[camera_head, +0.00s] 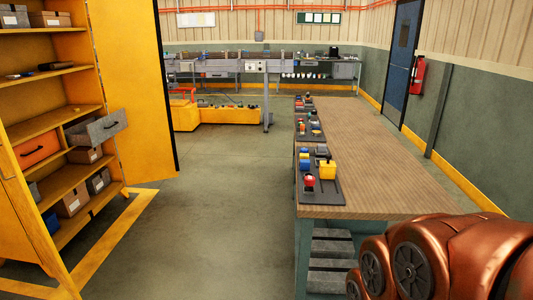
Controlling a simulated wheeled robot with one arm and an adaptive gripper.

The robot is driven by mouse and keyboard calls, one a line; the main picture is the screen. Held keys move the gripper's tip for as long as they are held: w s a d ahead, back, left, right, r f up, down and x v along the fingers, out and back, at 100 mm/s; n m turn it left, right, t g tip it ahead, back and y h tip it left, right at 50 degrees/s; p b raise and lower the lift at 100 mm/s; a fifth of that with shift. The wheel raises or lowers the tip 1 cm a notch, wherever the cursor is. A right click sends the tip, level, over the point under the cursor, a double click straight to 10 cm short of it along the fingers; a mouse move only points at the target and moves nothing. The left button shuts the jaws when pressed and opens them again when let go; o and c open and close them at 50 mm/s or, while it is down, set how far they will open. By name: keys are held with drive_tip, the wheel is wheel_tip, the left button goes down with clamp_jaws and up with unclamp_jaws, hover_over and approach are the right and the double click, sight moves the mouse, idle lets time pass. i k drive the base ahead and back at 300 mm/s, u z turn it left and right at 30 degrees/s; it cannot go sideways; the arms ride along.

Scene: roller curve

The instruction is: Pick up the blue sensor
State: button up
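A long wooden-topped workbench (400,165) stands right of centre. A dark tray (328,196) lies at its near left corner. My gripper is not in view; only copper-coloured links of my arm show at the bottom right, in front of the bench's near edge.
More dark trays with small coloured parts (310,128) line the bench's left edge. A yellow cabinet (62,118) stands open at the left, with its door and a grey drawer sticking out. The floor between is clear. A conveyor (225,65) stands at the back.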

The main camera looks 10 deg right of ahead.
sight(304, 164)
drive_tip(key=u, duration=0.4)
drive_tip(key=i, duration=2.2)
drive_tip(key=u, duration=0.3)
